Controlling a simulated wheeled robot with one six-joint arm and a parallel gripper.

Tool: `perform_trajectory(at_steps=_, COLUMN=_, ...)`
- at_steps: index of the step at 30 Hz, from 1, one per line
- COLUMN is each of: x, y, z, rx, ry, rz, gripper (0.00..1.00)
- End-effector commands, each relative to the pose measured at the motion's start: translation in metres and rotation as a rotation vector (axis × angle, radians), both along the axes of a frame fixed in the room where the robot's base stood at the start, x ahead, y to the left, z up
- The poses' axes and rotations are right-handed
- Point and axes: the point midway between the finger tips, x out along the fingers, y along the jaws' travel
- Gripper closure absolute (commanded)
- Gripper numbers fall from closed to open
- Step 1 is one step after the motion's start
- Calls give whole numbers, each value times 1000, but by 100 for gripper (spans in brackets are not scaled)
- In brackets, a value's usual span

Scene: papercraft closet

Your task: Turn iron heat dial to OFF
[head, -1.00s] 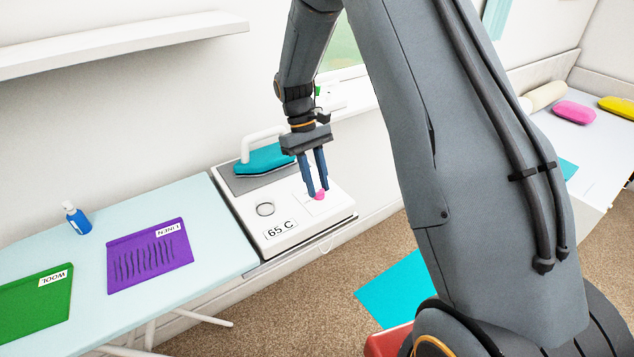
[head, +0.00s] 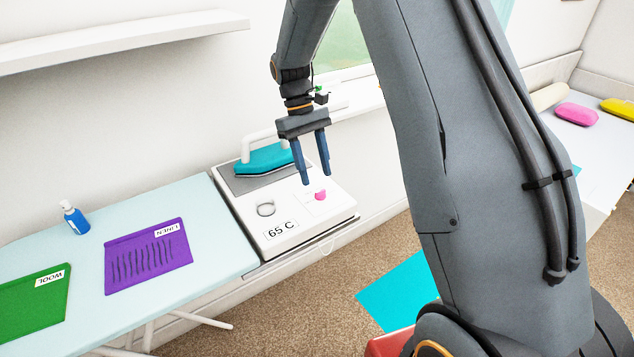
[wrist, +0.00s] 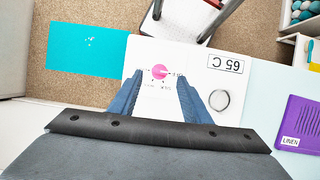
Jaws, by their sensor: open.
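The pink heat dial (head: 320,195) sits on the white iron base (head: 290,225) and also shows in the wrist view (wrist: 160,72), with small printed marks around it that are too small to read. My gripper (head: 317,183) is open and empty, its two blue fingers above the base and clear of the dial. In the wrist view the dial lies beyond and between the fingertips (wrist: 155,82). The teal iron (head: 264,158) rests on the grey plate at the back of the base. A label on the base reads 65 C (head: 281,230).
A grey ring (head: 266,209) lies on the base left of the dial. The ironing board (head: 85,245) holds a purple LINEN cloth (head: 148,257), a green WOOL cloth (head: 35,297) and a blue bottle (head: 75,217). A wall shelf (head: 110,42) is above. A teal sheet (wrist: 87,52) lies on the floor.

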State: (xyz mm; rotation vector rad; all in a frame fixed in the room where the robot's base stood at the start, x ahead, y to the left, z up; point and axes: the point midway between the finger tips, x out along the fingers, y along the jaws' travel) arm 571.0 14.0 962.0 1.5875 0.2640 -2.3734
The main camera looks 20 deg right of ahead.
Motion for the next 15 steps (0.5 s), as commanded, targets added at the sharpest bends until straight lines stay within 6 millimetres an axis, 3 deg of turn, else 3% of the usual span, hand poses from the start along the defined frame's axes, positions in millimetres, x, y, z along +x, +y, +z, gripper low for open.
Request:
perform_trajectory(at_steps=6, x=12, y=4, z=27, rx=0, ry=-2, rz=0, gripper=56)
perform_trajectory(at_steps=15, x=14, y=5, z=37, rx=0, ry=0, rz=0, gripper=56)
